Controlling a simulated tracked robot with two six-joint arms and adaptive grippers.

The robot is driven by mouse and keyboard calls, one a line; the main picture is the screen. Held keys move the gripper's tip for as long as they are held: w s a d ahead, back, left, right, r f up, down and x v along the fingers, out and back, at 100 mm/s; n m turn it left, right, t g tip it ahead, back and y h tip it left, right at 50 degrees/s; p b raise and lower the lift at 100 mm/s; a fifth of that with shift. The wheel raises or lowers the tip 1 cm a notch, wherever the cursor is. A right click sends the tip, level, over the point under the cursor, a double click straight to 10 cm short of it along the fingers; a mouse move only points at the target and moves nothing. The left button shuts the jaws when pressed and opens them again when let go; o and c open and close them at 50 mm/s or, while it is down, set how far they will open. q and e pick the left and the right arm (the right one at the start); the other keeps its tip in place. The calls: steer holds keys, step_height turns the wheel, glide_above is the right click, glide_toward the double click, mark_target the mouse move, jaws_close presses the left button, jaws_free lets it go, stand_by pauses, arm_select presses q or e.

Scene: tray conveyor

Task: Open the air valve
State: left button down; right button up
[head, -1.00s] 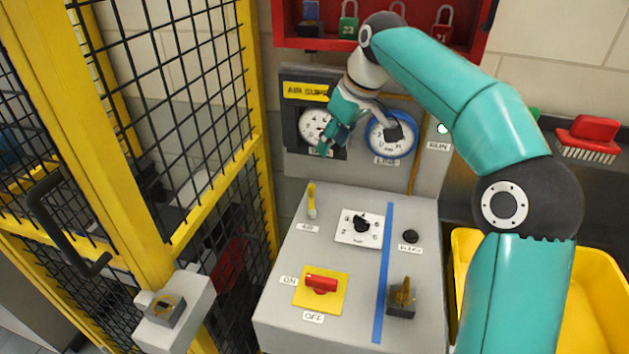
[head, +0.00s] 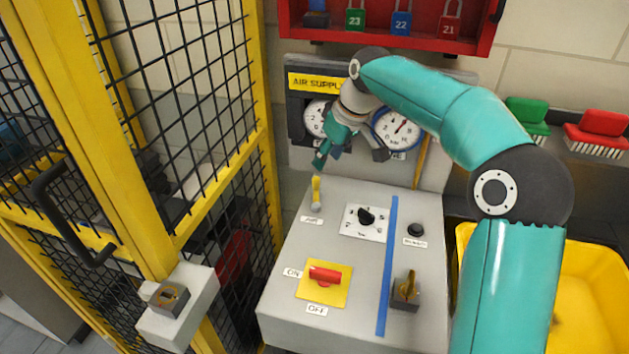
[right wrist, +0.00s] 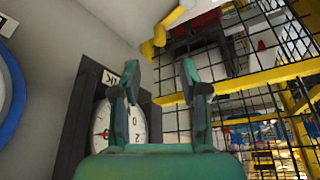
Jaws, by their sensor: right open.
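The air valve is a small yellow lever (head: 316,190) standing upright on the back left of the grey console top, above a white AIR label (head: 311,220). My right gripper (head: 322,160) is just above and behind the lever, in front of the left gauge, and looks apart from it. In the right wrist view my right gripper (right wrist: 160,75) has its two fingers spread with nothing between them. My left gripper is not in view.
The console has a dial (head: 366,216), a red ON/OFF switch (head: 325,275), a black button (head: 416,229) and a brass-coloured key (head: 406,286). Gauges (head: 397,128) stand behind. A yellow mesh fence (head: 190,225) is close on the left; a yellow bin (head: 590,270) is right.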

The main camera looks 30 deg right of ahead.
mark_target(317, 178)
steer(key=x, duration=0.9)
steer(key=shift+f, duration=0.25)
steer(key=shift+c, duration=0.3)
jaws_close()
